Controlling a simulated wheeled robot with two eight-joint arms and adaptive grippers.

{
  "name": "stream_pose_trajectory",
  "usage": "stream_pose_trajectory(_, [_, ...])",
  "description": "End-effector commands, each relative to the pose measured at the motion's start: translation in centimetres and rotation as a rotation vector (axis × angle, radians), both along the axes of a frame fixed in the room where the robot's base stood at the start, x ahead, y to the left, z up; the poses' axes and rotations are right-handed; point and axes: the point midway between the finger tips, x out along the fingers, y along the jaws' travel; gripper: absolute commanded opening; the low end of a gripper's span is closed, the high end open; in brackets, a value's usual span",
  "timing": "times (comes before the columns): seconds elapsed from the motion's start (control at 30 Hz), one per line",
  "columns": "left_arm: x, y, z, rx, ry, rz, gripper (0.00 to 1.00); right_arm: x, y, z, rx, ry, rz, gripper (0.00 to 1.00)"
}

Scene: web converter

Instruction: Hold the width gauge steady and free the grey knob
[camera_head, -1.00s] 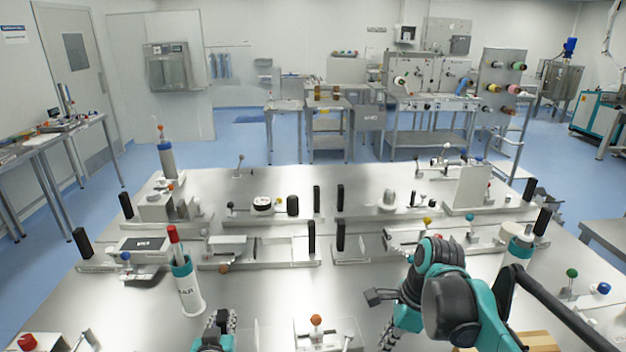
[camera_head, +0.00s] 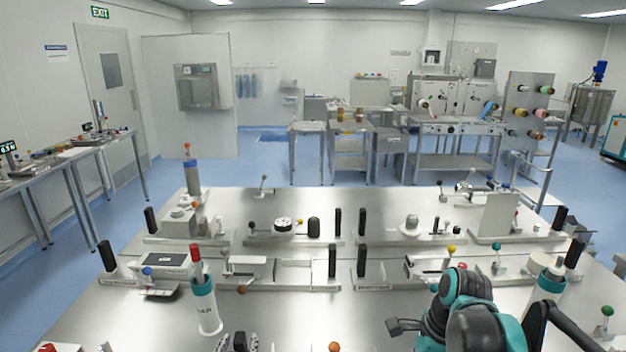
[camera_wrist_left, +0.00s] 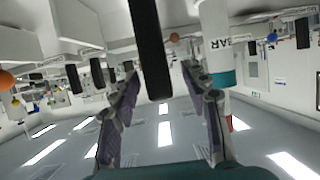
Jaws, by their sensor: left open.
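My left gripper (camera_head: 238,343) shows only by its finger tops at the bottom edge of the head view. In the left wrist view, which is upside down, its fingers (camera_wrist_left: 163,95) are open and apart. A tall black handle (camera_wrist_left: 150,45) stands between them or just beyond; contact cannot be told. The fixture under that handle is hidden. I cannot tell which fixture is the width gauge.
A white cylinder with a teal band (camera_head: 206,308) stands close to my left gripper. Fixtures with black upright handles (camera_head: 332,261) cross the steel table. A dial (camera_head: 284,226) sits on one. Bare table (camera_head: 305,312) lies in the front middle.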

Motion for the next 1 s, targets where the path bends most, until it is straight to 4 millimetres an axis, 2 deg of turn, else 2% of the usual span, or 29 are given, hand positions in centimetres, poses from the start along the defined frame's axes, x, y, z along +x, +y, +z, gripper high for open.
stream_pose_trajectory(0.6, [-7.4,-0.6,2.9,-0.001,0.000,-0.001,0.46,0.0,0.0,0.0,0.000,0.000,0.000,0.00])
stream_pose_trajectory(1.0, [-9.9,-0.7,4.0,-0.001,0.001,0.000,0.46,0.0,0.0,0.0,0.000,0.000,0.000,0.00])
